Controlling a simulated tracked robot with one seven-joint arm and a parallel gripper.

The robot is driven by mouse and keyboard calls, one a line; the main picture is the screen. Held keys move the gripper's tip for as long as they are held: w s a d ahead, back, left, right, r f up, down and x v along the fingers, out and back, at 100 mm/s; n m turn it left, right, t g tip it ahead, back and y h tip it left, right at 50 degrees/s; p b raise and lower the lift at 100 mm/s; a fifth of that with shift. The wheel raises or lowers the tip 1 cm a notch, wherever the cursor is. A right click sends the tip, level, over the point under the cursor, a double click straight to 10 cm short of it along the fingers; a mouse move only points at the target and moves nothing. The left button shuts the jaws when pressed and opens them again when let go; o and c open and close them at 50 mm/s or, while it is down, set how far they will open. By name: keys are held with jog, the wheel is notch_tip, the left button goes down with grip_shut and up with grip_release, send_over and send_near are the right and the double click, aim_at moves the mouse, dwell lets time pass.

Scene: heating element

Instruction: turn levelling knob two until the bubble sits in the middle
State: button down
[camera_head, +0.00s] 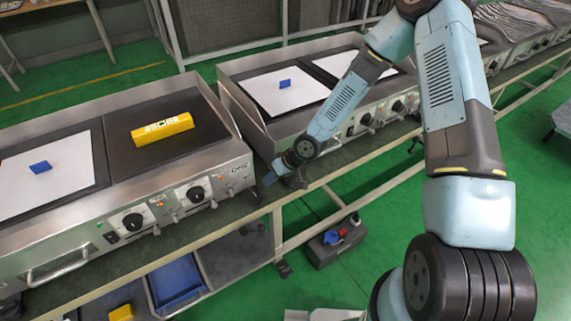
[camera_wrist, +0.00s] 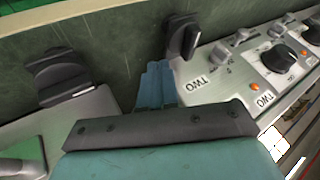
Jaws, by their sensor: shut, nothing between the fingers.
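A yellow spirit level (camera_head: 163,129) lies on the dark right-hand plate of the near left heating unit. Its bubble is too small to make out in the head view. My gripper (camera_head: 269,179) is low at the gap between the two units, fingers shut and empty. In the wrist view its blue fingers (camera_wrist: 160,85) are pressed together between two black knobs. One black knob (camera_wrist: 183,37) stands just right of the fingertips, beside a panel marked TWO. The other black knob (camera_wrist: 62,78) is farther left, apart from the fingers. I cannot tell which is levelling knob two.
The left unit's front (camera_head: 150,215) carries black dials. A second unit (camera_head: 300,85) stands to the right. Both rest on a narrow bench (camera_head: 235,213). A dark toolbox (camera_head: 335,243) sits below on the green floor. Blue blocks (camera_head: 40,167) lie on white sheets.

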aim_at(253, 194)
jog(key=v, duration=0.9)
jog(key=shift+w+d+f, duration=0.2)
jog(key=shift+w, duration=0.3)
jog(key=shift+a+f, duration=0.1)
jog(key=shift+x, duration=4.9)
jog(key=shift+s+a, duration=0.55)
jog(key=shift+a, duration=0.25)
jog(key=shift+s+a, duration=0.6)
jog(key=shift+a, duration=0.15)
